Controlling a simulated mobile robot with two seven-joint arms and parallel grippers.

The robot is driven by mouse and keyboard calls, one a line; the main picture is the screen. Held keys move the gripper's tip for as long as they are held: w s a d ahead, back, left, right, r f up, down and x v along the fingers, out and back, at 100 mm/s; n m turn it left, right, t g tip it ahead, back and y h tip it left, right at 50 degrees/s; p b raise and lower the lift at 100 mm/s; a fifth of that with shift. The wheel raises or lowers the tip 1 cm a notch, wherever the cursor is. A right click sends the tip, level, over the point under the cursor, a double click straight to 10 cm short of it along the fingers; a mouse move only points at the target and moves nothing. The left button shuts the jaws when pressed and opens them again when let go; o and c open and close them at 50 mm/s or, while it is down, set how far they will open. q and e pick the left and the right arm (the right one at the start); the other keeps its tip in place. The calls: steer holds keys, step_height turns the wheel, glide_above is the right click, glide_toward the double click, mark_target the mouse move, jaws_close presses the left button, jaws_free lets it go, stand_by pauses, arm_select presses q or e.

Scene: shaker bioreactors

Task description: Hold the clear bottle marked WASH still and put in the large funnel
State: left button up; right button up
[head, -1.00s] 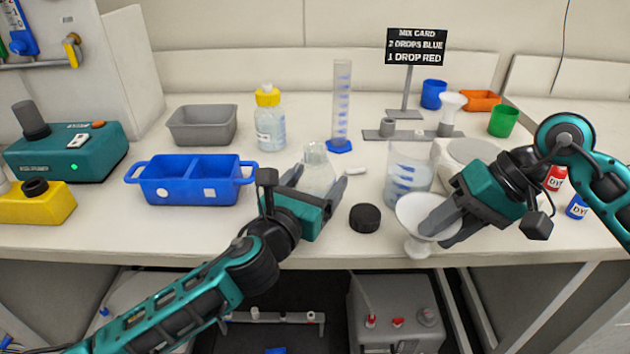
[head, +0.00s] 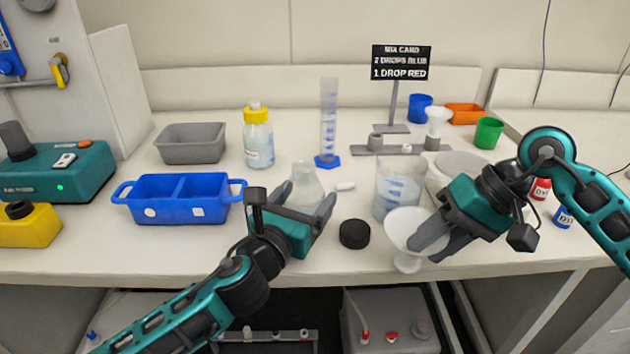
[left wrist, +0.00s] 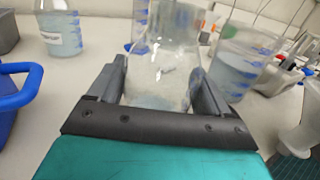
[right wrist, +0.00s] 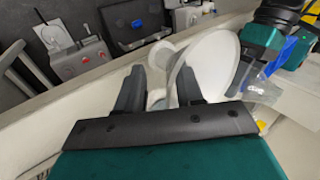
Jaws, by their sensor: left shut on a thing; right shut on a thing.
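A clear bottle (head: 306,181) with an open top stands on the bench; no marking on it can be read. My left gripper (head: 308,202) is shut on its sides; the left wrist view shows the bottle (left wrist: 165,60) between both fingers. A large white funnel (head: 405,222) is held by my right gripper (head: 428,238) at the bench's front edge, to the right of the bottle and apart from it. In the right wrist view the funnel (right wrist: 212,62) has its wide mouth tilted, with one finger against its side. A black cap (head: 354,234) lies between the grippers.
A graduated cylinder (head: 328,125) and a yellow-capped bottle (head: 258,140) stand behind. A blue two-part tray (head: 182,212) is left. A smaller white funnel (head: 436,122) sits in a rack.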

steer(key=f, duration=0.1)
steer(key=s+f, duration=0.1)
steer(key=f, duration=0.1)
steer(key=shift+d+g+h, duration=0.2)
steer(key=shift+g+h, duration=0.1)
steer(key=shift+a+r, duration=0.2)
steer(key=shift+c, duration=0.3)
steer(key=w+a+r+m, duration=0.1)
steer(key=w+a+r, duration=0.1)
steer(key=a+r, duration=0.1)
steer(key=w+a+r+m+t, duration=0.1)
steer(key=w+a+r, duration=0.2)
steer(key=r, duration=0.2)
steer(key=w+a+r+m+t, duration=0.1)
steer(key=w+a+r, duration=0.1)
steer(key=a+r, duration=0.1)
steer(key=shift+w+a+r+m, duration=0.2)
steer(key=shift+w+r+m, duration=0.1)
steer(key=shift+w+r, duration=0.1)
jaws_close()
steer(key=w+a+r+m+t, duration=0.1)
steer(key=w+a+r+m, duration=0.1)
steer(key=a+r, duration=0.4)
steer(key=shift+w+a+m+t, duration=0.15)
steer(key=shift+a+m+t, duration=0.15)
steer(key=shift+a+t, duration=0.1)
